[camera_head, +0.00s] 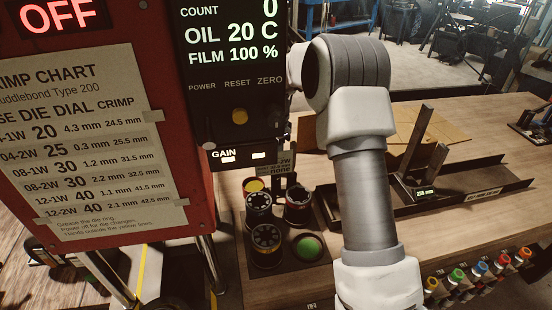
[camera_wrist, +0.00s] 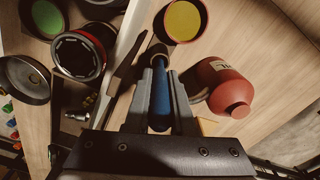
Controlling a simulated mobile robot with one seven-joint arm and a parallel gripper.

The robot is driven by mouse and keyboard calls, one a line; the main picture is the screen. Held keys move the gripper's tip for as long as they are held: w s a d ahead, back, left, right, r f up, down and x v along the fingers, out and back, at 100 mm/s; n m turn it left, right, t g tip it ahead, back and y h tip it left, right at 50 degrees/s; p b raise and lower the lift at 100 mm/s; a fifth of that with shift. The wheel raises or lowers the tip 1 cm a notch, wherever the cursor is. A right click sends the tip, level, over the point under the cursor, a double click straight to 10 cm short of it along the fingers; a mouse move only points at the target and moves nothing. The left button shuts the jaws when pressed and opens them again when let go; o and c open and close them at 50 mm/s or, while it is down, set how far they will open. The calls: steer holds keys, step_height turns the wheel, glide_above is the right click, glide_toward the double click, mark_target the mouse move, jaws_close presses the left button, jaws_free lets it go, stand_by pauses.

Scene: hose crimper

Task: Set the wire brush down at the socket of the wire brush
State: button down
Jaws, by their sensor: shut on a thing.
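My gripper (camera_wrist: 161,88) is in the wrist view, its two grey fingers shut on a tool with a blue handle (camera_wrist: 160,112), which I take to be the wire brush. I cannot pick out the socket of the wire brush. In the head view my arm reaches down past the lower edge, so neither gripper nor brush shows there.
In the wrist view, a red bottle (camera_wrist: 230,88) stands right of the fingers, a yellow-filled tin (camera_wrist: 183,20) beyond them, and a die set (camera_wrist: 82,52) at left. The head view shows the red crimper cabinet (camera_head: 90,130), a green-topped pot (camera_head: 308,248) and coloured fittings (camera_head: 480,270).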

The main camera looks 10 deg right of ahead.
steer(key=shift+f, duration=0.35)
steer(key=c, duration=0.7)
jaws_free()
steer(key=shift+r, duration=0.1)
step_height(320, 180, up, 17)
steer(key=shift+r+b, duration=0.1)
steer(key=shift+b, duration=0.35)
